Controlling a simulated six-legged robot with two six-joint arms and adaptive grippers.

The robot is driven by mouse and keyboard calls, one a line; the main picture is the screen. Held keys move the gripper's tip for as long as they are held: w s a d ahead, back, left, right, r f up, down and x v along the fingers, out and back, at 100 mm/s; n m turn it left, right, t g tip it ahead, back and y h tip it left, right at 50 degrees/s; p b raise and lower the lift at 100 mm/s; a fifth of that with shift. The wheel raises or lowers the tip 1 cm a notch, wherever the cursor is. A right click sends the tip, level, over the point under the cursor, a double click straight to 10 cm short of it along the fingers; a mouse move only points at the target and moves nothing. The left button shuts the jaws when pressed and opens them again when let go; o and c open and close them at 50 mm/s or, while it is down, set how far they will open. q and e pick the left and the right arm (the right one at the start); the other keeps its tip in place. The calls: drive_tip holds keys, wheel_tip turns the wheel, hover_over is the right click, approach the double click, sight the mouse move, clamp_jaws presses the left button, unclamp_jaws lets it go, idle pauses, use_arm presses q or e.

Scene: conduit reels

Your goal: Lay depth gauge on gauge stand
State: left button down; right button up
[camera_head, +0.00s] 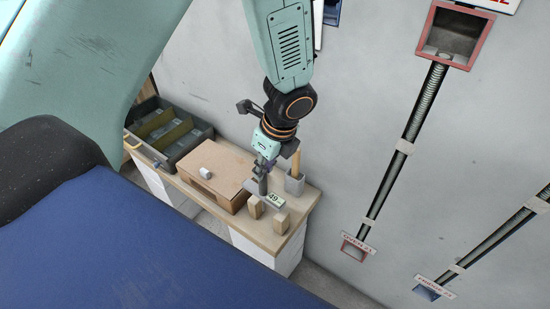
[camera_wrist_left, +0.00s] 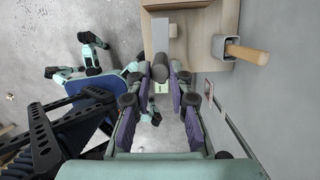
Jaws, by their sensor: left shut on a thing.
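The depth gauge (camera_head: 263,187) is a dark grey rod with a flat grey crosspiece and a small pale display reading about 49. My left gripper (camera_head: 266,163) points down over the bench and is shut on the gauge. In the left wrist view the gripper (camera_wrist_left: 159,72) has a grey rounded part between its fingertips. The gauge stand shows as two small wooden blocks (camera_head: 255,207) at the bench's front right end, just below and beside the gauge. I cannot tell whether gauge and stand touch. My right gripper is in neither view.
A grey cup with a wooden handle (camera_head: 295,183) stands close behind the gripper, by the wall. A cardboard box (camera_head: 215,176) with a white piece on top is to the left. A divided dark tray (camera_head: 181,156) lies farther left on the bench (camera_head: 245,222).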

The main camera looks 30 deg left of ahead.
sight(263, 184)
use_arm(q)
drive_tip(key=shift+n, duration=0.3)
drive_tip(key=f+b, duration=0.2)
drive_tip(key=b, duration=0.1)
drive_tip(key=w+f+b, duration=0.1)
drive_tip(key=f+b, duration=0.2)
drive_tip(key=shift+w+d+f, duration=0.1)
drive_tip(key=shift+f, duration=0.1)
idle(1.2)
drive_tip(key=shift+p, duration=0.5)
drive_tip(key=shift+f+b, duration=0.35)
drive_tip(key=shift+f, duration=0.25)
idle(1.2)
drive_tip(key=c, duration=1.1)
unclamp_jaws()
drive_tip(key=shift+c, duration=0.2)
